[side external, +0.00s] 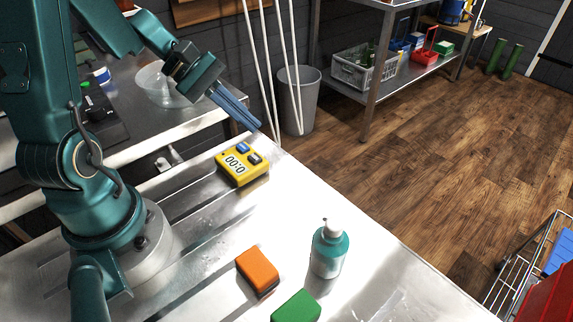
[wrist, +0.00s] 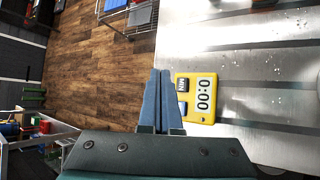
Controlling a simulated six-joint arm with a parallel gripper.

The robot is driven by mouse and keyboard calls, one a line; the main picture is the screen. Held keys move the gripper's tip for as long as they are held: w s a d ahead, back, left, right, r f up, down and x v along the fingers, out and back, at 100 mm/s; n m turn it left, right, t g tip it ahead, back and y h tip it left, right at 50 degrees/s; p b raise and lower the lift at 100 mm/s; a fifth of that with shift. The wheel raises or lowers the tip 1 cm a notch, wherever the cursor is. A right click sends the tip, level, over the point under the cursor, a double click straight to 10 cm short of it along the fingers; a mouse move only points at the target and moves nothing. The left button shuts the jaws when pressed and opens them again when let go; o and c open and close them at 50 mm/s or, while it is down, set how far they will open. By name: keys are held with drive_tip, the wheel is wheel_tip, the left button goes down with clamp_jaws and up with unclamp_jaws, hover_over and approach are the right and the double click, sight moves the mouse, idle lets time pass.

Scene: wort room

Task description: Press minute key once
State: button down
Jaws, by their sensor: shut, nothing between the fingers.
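A yellow timer (side external: 240,176) lies on the metal bench, its display showing zeros. It has a blue key (side external: 242,147) and a dark key (side external: 254,158) along its far edge. In the wrist view the timer (wrist: 207,119) is right of my fingers; its dark key (wrist: 182,85) carries small light lettering that looks like MIN, and its blue key (wrist: 182,107) is beside it. My gripper (side external: 258,126) is shut and empty, its blue fingers pointing down at a slant above and beyond the timer's far edge. In the wrist view the fingertips (wrist: 160,73) are just left of the keys, not touching them.
A teal pump bottle (side external: 329,252), an orange block (side external: 257,270) and a green block (side external: 297,307) stand on the bench nearer the camera. The bench's edge is close beyond the timer, with wooden floor below. A grey bin (side external: 299,102) stands on the floor.

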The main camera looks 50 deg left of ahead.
sight(249, 155)
drive_tip(key=shift+f, duration=2.3)
drive_tip(key=shift+f, duration=0.1)
drive_tip(key=shift+f, duration=0.3)
drive_tip(key=shift+f, duration=0.45)
idle(0.8)
drive_tip(key=shift+r, duration=0.9)
drive_tip(key=shift+r, duration=2.5)
